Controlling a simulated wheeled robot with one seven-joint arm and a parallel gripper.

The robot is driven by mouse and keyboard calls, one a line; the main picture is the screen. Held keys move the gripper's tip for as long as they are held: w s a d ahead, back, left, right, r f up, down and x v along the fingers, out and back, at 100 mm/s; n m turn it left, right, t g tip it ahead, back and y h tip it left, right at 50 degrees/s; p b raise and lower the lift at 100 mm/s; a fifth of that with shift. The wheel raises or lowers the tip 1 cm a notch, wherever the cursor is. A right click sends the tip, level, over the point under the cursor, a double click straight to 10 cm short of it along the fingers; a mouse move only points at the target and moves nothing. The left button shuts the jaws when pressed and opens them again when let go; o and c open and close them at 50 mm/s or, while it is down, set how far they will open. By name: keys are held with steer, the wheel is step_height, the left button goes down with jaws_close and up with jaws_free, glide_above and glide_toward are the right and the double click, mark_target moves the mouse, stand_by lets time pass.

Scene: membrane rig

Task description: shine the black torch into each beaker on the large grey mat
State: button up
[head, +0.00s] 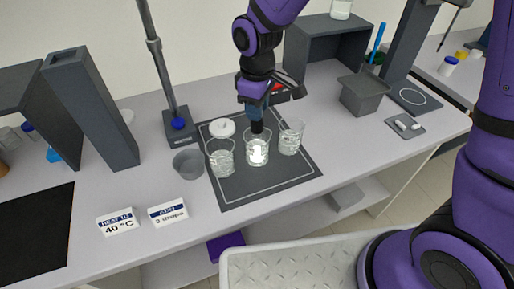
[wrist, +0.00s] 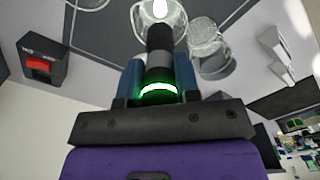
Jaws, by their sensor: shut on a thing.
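The black torch (head: 257,127) is held upright in my gripper (head: 255,105), which is shut on it. The torch points down over the middle beaker (head: 257,150), and a bright white patch glows in that beaker. In the wrist view the torch (wrist: 159,55) has a lit green ring, with a bright spot beyond its tip. Three clear beakers stand on the large grey mat (head: 245,194): the middle one, a left beaker (head: 221,160) and a right beaker (head: 290,139). I cannot tell whether the torch tip is inside the middle beaker's rim.
A white round object (head: 222,127) lies at the mat's back left. A grey cup (head: 188,164) stands just left of the mat. Two label blocks (head: 117,222) (head: 167,212) stand at the front left. A stand with a pole (head: 160,60) and a grey bin (head: 363,96) flank the mat.

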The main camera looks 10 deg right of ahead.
steer(key=shift+r, duration=0.15)
steer(key=shift+r, duration=1.4)
